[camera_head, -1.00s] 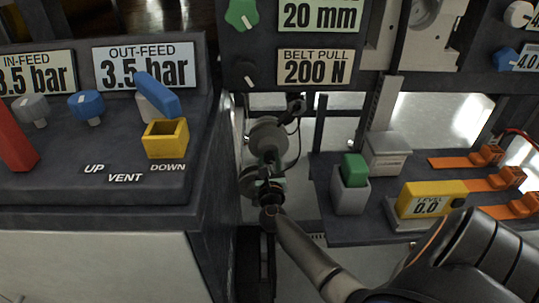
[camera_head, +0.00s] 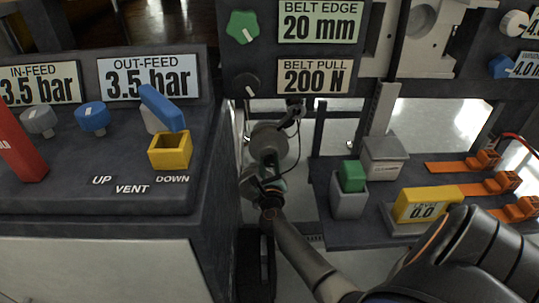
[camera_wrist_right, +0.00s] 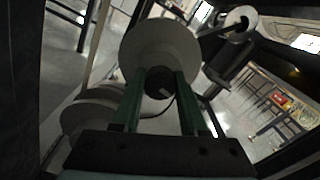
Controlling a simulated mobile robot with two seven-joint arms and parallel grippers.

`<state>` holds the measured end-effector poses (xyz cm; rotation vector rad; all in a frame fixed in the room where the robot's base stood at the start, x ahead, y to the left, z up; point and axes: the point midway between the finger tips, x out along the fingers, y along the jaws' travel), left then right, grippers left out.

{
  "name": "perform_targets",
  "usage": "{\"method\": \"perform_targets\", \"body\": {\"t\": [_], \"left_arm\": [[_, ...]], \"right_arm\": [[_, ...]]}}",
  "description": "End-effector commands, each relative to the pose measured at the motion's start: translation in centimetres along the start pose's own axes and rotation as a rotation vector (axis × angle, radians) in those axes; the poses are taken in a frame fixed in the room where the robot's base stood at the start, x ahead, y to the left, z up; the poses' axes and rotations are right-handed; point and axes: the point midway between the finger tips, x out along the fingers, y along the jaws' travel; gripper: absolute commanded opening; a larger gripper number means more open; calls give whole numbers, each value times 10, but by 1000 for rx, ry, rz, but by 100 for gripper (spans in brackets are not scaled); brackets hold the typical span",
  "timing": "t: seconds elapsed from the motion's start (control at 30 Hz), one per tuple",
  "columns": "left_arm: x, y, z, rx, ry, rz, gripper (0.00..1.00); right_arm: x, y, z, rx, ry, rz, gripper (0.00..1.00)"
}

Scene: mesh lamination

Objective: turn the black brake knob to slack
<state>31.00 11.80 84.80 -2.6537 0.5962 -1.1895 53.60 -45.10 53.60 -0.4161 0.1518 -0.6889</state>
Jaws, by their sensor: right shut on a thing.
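The black brake knob (camera_wrist_right: 158,82) sits in front of a pale round reel disc (camera_wrist_right: 160,48) in the right wrist view, with a light pointer mark at its lower right. My right gripper (camera_wrist_right: 157,84) has its two green fingers on either side of the knob and is shut on it. In the head view, my right gripper (camera_head: 270,180) is low in the gap between the two consoles, beside the grey reel (camera_head: 268,138). The knob cannot be made out there, and the fingertips are hard to see. My left gripper is in neither view.
Another black knob (camera_head: 245,86) sits by the BELT PULL display (camera_head: 313,76), above my gripper. On the right, a shelf holds a yellow level (camera_head: 428,203) and orange clamps (camera_head: 500,184). A thin cable hangs near the reel.

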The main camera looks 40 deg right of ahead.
Motion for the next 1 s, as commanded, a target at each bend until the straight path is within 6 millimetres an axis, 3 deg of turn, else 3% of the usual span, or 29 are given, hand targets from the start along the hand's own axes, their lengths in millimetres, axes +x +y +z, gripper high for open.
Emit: {"method": "perform_targets", "body": {"t": [0.07, 0.1, 0.33, 0.67, 1.0], "left_arm": [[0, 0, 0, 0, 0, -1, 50], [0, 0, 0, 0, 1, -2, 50], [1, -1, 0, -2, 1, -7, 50], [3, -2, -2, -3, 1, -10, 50], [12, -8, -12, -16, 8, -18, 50]], "right_arm": [[-1, 1, -2, 0, 2, 1, 0], [-1, 1, -2, 0, 2, 1, 47], [0, 0, -1, 1, 1, 1, 73], [-7, 0, 0, 1, 2, 2, 73], [-61, 0, 0, 1, 3, 3, 73]]}}
